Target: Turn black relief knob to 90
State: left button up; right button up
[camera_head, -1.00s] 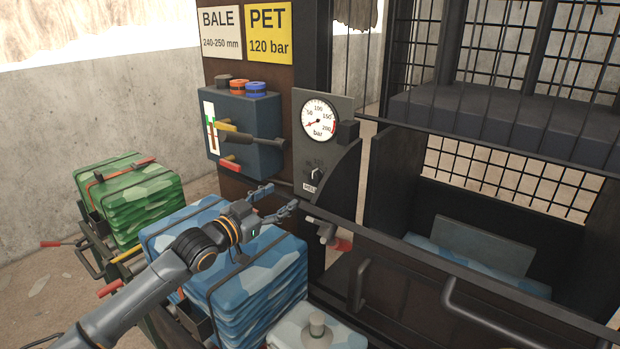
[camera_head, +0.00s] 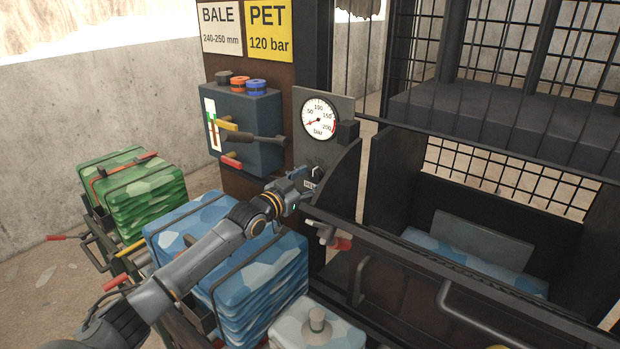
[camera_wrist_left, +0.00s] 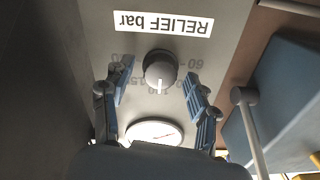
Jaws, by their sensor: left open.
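The black relief knob (camera_wrist_left: 160,68) sits on the grey panel under the pressure gauge, and shows partly in the head view (camera_head: 317,172). Its white pointer mark points down in the left wrist view, towards the gauge. Scale numbers surround it; 60 is readable to the right, others are partly hidden or blurred. The RELIEF bar label (camera_wrist_left: 164,22) appears upside down there. My left gripper (camera_wrist_left: 157,80) is open, with one finger on each side of the knob and visible gaps. In the head view my left gripper (camera_head: 304,182) covers the panel's lower part.
The gauge (camera_head: 318,119) is above the knob. A blue valve box (camera_head: 255,120) with levers stands left of the panel. A dark curved plate (camera_head: 340,180) stands close on the right. Blue bales (camera_head: 265,285) lie below my left arm.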

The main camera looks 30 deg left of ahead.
jog(key=shift+w, duration=0.1)
pick_arm(q)
jog(key=c, duration=1.2)
jog(key=shift+o, duration=0.2)
pick_arm(e)
jog(key=shift+w, duration=0.35)
pick_arm(q)
jog(key=shift+n, duration=0.3)
jog(key=n, duration=0.9)
jog(key=shift+a, duration=0.1)
pick_arm(e)
jog(key=shift+r, duration=0.2)
